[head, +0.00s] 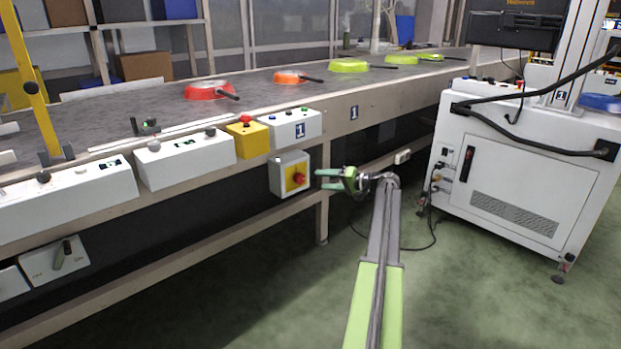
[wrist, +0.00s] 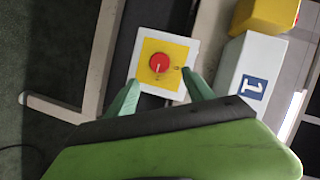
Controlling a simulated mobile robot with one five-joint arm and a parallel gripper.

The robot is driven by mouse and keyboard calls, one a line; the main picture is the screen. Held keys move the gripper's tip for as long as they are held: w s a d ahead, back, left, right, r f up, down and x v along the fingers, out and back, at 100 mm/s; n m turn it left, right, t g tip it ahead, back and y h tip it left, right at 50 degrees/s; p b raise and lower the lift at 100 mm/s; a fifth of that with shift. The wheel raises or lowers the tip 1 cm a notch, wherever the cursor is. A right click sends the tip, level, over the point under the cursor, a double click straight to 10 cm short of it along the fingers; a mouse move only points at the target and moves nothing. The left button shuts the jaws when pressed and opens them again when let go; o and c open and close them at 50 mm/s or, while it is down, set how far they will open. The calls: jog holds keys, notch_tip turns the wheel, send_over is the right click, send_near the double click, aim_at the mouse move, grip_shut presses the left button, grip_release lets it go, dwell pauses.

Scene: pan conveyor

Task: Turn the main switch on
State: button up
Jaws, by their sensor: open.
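The main switch is a red rotary knob (head: 298,179) on a yellow plate, on the face of a small light grey box (head: 281,165). The box hangs below the conveyor's edge rail. In the wrist view the red knob (wrist: 159,63) sits in the middle of the yellow plate (wrist: 178,54), with a thin pale line on it. My gripper (head: 318,179) is open and just right of the knob in the head view. In the wrist view its two green fingers (wrist: 160,96) point toward the switch, one on each side of the plate's lower part. Nothing is between them.
A yellow box with a red button (head: 248,138) and a white box marked 1 (head: 295,128) sit on the rail above the switch. Several pans, including a red one (head: 208,90), lie on the conveyor (head: 120,110). A white cabinet (head: 520,160) stands right. Floor between is clear.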

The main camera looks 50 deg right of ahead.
jog(key=p+v, duration=0.1)
jog(key=v, duration=0.7)
jog(key=shift+s, duration=0.15)
